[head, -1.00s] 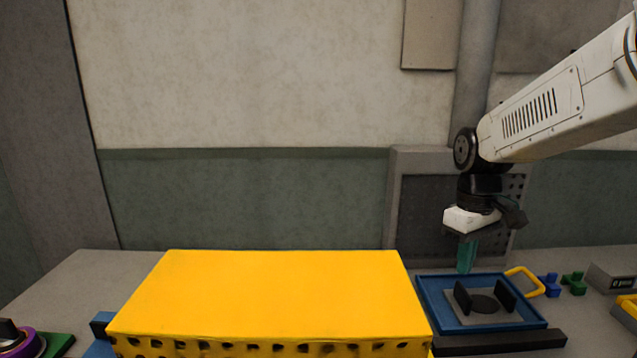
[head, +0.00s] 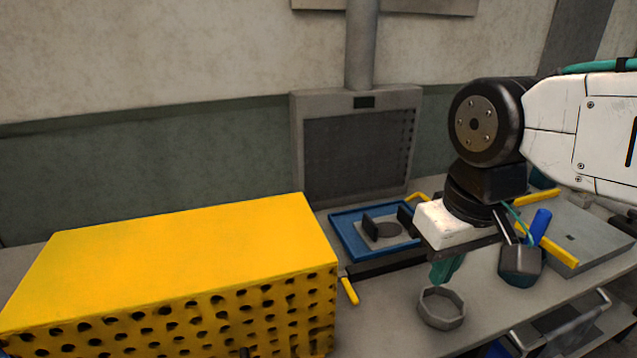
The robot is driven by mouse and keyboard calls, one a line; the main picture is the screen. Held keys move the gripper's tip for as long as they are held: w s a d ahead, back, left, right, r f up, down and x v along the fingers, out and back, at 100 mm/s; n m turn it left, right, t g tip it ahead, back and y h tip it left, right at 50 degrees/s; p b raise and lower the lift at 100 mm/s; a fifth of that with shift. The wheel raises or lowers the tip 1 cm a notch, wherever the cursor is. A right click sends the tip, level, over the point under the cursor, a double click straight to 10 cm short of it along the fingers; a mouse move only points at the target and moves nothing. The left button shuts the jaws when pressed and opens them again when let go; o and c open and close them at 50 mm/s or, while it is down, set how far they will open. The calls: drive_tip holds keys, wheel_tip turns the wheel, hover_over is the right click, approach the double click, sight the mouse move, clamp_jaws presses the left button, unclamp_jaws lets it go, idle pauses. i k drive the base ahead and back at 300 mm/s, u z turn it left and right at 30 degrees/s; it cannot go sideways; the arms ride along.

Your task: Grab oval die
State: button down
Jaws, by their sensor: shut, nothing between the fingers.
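My gripper (head: 445,270) points down with its teal fingers together and nothing between them. In the picture its fingertips are just above and behind a grey, many-sided ring (head: 441,311) on the bench; I cannot tell the exact height gap. I cannot identify an oval die for certain in this view. A blue tray (head: 347,238) left of my gripper holds a grey plate with two black uprights and a dark round piece (head: 388,230). Part of the bench behind my gripper is hidden by it.
A large yellow perforated box (head: 170,270) stands at the left. A yellow-handled tool (head: 349,291) lies beside it. A grey flat box (head: 577,232) with a yellow bar and a blue cylinder (head: 540,225) are at the right. Bare bench (head: 390,300) shows left of the ring.

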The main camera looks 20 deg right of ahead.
sight(388, 225)
drive_tip(key=u, duration=0.05)
drive_tip(key=k, duration=1.1)
drive_tip(key=z, duration=0.95)
drive_tip(key=i, duration=1)
drive_tip(key=z, duration=0.15)
